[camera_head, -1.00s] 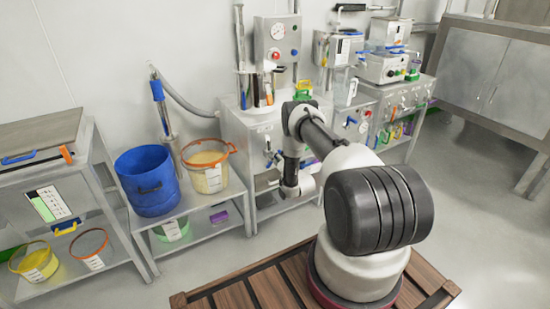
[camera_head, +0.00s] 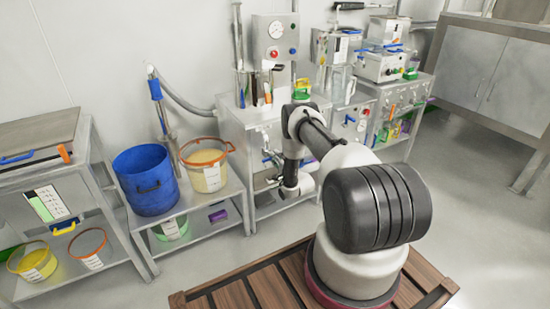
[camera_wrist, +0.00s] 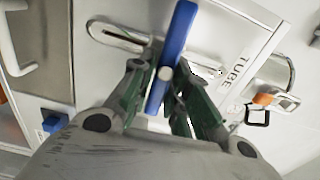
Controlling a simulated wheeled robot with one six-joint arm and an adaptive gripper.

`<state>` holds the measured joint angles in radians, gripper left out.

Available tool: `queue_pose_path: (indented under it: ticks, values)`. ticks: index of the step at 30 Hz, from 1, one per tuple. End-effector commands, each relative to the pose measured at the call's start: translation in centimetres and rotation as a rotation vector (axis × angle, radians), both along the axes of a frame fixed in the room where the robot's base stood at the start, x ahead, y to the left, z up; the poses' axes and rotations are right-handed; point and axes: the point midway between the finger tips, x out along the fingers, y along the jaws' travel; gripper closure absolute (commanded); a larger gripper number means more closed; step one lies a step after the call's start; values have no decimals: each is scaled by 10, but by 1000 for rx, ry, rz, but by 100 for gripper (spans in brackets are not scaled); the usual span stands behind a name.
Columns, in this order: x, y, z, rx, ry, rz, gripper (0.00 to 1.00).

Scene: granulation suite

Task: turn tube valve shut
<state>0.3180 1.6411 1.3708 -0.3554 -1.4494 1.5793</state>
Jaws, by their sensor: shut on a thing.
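The tube valve's blue lever (camera_wrist: 176,36) stands nearly upright in the wrist view, leaning a little right at its top. It crosses a slanted metal slot or pipe on the panel. A white label reading TUBE (camera_wrist: 240,66) is to its right. My gripper (camera_wrist: 160,78) is shut on the lever, with one green-padded finger on each side near its round hub. In the head view my gripper is low at the front of the middle steel cabinet (camera_head: 234,140), small and partly hidden by my wrist.
An orange-tipped clip or handle (camera_wrist: 264,99) is right of the label. A blue part (camera_wrist: 52,122) is at lower left. In the head view a blue drum (camera_head: 147,185) and an orange-rimmed tub (camera_head: 205,172) stand on a low stand left of the cabinet.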

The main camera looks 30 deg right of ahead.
Motion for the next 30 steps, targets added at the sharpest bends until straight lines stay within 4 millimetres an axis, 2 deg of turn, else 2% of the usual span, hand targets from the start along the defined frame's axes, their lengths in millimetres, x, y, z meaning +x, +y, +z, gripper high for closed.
queue_pose_path:
  ticks: [19, 20, 23, 30]
  values:
    - [0, -2, -1, 52, 2, -4, 100]
    - [0, -2, -1, 52, 2, -4, 81]
    - [0, -1, -1, 52, 2, -3, 64]
    - [0, -1, -1, 52, 2, -2, 64]
